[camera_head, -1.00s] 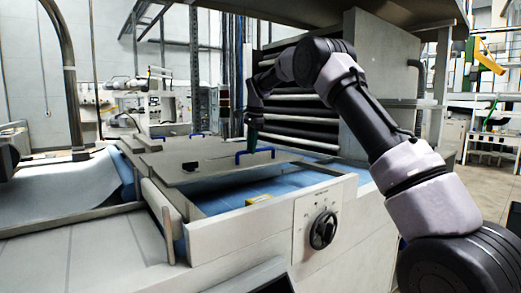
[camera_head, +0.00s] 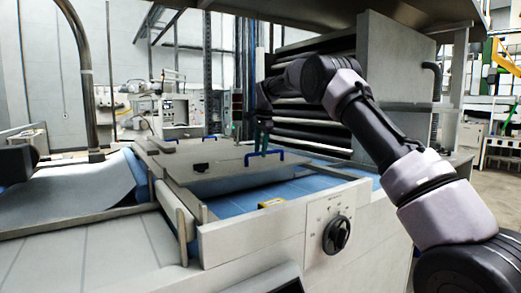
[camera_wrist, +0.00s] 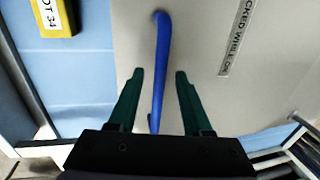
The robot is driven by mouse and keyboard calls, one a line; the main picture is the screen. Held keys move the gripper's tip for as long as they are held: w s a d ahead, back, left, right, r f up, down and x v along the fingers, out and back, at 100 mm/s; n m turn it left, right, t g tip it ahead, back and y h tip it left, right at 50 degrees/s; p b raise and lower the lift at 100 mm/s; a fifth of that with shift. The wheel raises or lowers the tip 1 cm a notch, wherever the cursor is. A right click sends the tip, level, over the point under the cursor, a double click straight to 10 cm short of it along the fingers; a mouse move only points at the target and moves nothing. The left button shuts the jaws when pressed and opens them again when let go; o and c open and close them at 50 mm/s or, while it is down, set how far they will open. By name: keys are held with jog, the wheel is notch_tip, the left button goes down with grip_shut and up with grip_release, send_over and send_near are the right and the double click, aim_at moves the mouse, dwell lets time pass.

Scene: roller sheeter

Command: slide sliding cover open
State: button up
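The sliding cover (camera_head: 222,172) is a flat grey panel on top of the machine, partly over a blue bed. Its blue bar handle (camera_head: 270,153) stands near its right side. In the wrist view the cover (camera_wrist: 215,85) fills the middle, and the blue handle (camera_wrist: 160,60) runs lengthwise between my green fingers. My gripper (camera_wrist: 160,72) is open, with one finger on each side of the handle and gaps between. In the head view my gripper (camera_head: 264,132) reaches down at the handle; the fingertips are small there.
A yellow label block (camera_head: 271,203) lies on the blue bed (camera_head: 235,203), in front of the cover. A black knob (camera_head: 337,234) sits on the front panel. A second blue handle (camera_head: 211,138) stands farther back. A roller rack (camera_head: 310,115) rises behind the arm.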

notch_tip(320, 180, up, 11)
jog(key=s+d, duration=0.1)
jog(key=shift+s+f, duration=0.2)
jog(key=shift+s, duration=0.2)
jog(key=shift+d, duration=0.1)
jog(key=s+d+r+n+t+y, duration=0.1)
jog(key=s+d+r+n, duration=0.1)
jog(key=s+d+r, duration=0.4)
jog(key=s+d+r+n+t, duration=0.1)
jog(key=s+d+r, duration=0.4)
jog(key=s+d, duration=0.35)
jog(key=s+d+f+n+t, duration=0.1)
jog(key=s+d+f, duration=0.15)
jog(key=s, duration=0.65)
jog(key=s+d+f+n+t, duration=0.1)
jog(key=s+d, duration=0.2)
jog(key=s, duration=0.7)
jog(key=s+d+f+n+t, duration=0.1)
jog(key=s+d+f+n, duration=0.1)
jog(key=s+f, duration=0.7)
jog(key=s, duration=0.2)
jog(key=shift+s+d, duration=0.35)
jog(key=shift+s, duration=0.05)
